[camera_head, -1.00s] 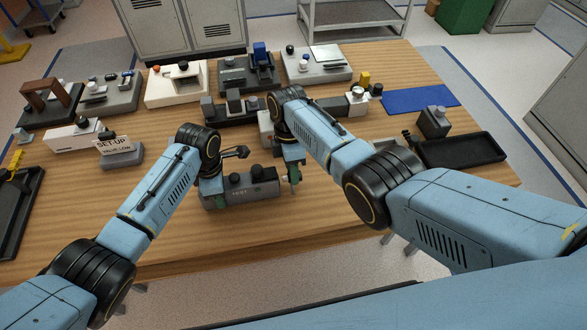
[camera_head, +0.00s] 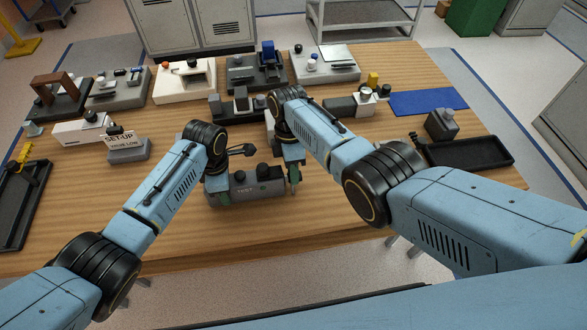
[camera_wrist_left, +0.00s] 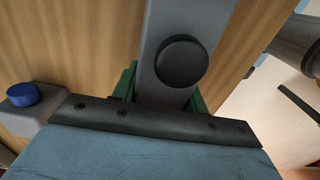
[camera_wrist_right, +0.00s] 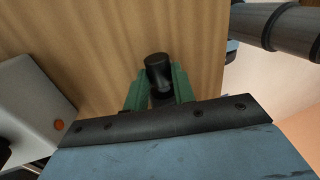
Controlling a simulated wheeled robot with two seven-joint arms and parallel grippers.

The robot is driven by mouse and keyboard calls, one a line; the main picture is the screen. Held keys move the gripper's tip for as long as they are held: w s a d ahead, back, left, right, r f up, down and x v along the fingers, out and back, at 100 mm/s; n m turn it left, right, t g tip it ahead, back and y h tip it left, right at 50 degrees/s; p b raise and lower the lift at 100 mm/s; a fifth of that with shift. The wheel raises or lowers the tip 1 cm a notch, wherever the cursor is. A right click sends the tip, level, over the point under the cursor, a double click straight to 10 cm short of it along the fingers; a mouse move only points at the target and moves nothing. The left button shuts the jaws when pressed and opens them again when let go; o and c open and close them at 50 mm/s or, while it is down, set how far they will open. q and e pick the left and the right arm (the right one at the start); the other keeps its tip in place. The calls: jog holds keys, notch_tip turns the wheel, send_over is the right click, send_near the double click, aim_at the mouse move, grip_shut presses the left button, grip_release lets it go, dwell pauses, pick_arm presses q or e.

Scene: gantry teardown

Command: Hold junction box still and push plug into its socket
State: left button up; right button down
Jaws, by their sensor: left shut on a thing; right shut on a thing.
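The junction box (camera_head: 262,190) is a long grey box marked TEST, with black knobs on top, lying near the table's front edge. My left gripper (camera_head: 216,184) is shut on its left end; the left wrist view shows green fingers either side of a grey body (camera_wrist_left: 192,18) with a round black knob. My right gripper (camera_head: 294,178) is at the box's right end, green fingers pointing down. It is shut on the black plug (camera_wrist_right: 158,68), seen in the right wrist view. The socket is hidden in the head view, so I cannot tell whether the plug touches it.
Several fixtures stand along the back of the wooden table (camera_head: 350,215). A SET-UP sign block (camera_head: 128,152) is at left, and a black tray (camera_head: 468,153) and blue mat (camera_head: 430,101) are at right. The table's front strip is clear.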

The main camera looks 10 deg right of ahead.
jog(key=shift+a, duration=0.35)
jog(key=shift+a, duration=0.55)
jog(key=c, duration=1.1)
grip_release()
jog(key=shift+d, duration=0.1)
jog(key=shift+w+d+r, duration=0.5)
jog(key=shift+d+r, duration=0.15)
jog(key=shift+r, duration=1.3)
jog(key=shift+w+d+r, duration=0.55)
jog(key=shift+d+r, duration=0.1)
jog(key=shift+r, duration=1.25)
jog(key=shift+w+d+r, duration=0.5)
jog(key=shift+d+r, duration=0.15)
jog(key=shift+r, duration=1.3)
